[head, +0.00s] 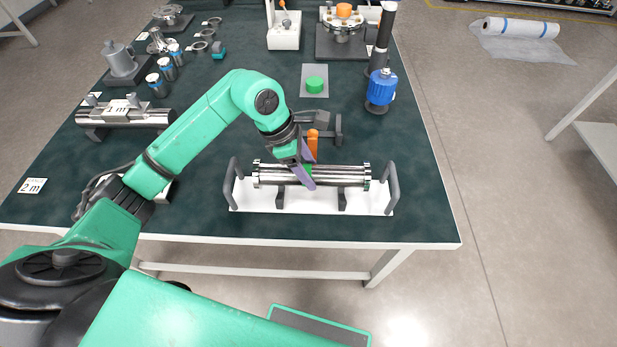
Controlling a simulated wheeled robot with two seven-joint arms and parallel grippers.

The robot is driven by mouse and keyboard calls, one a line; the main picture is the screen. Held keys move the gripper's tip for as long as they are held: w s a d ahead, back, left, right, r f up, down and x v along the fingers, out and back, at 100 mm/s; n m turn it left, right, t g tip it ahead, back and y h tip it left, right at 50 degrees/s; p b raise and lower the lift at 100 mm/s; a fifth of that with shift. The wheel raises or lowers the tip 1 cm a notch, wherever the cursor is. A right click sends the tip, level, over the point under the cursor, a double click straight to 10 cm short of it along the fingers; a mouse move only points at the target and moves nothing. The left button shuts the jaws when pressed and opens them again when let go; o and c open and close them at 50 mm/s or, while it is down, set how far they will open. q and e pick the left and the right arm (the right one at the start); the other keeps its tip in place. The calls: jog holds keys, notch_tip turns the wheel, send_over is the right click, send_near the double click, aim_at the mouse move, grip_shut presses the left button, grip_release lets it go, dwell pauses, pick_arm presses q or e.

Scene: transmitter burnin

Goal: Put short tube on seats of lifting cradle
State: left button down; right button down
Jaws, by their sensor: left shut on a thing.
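A shiny metal tube with flanged ends, which looks like the short tube (343,175), lies level across the dark seats (342,198) of the white lifting cradle (240,203). The cradle has a grey handle at each end and stands near the table's front edge. My left gripper (305,168) is at the tube's middle, shut on it from above, with purple fingers showing. Whether the tube rests on the seats or hangs just above them I cannot tell. The wrist hides part of the tube's middle. My right gripper is not in view.
Another metal tube marked 1 m (150,119) lies on a stand at left. A blue-bodied device (380,88) and a green puck on a grey plate (314,84) stand behind the cradle. Several small parts fill the back left. The table's front right corner is clear.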

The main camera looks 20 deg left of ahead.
pick_arm(q)
notch_tip(320, 180, down, 4)
jog(key=shift+r, duration=0.15)
jog(key=shift+f, duration=0.3)
jog(key=shift+c, duration=0.5)
grip_release()
jog(key=shift+r, duration=0.3)
jog(key=b+v, duration=0.1)
jog(key=v, duration=1)
jog(key=shift+s+a+b, duration=0.1)
jog(key=shift+a+b, duration=0.05)
jog(key=shift+b, duration=0.15)
jog(key=shift+s+a+r, duration=0.1)
jog(key=shift+a+r, duration=0.05)
jog(key=shift+r, duration=0.15)
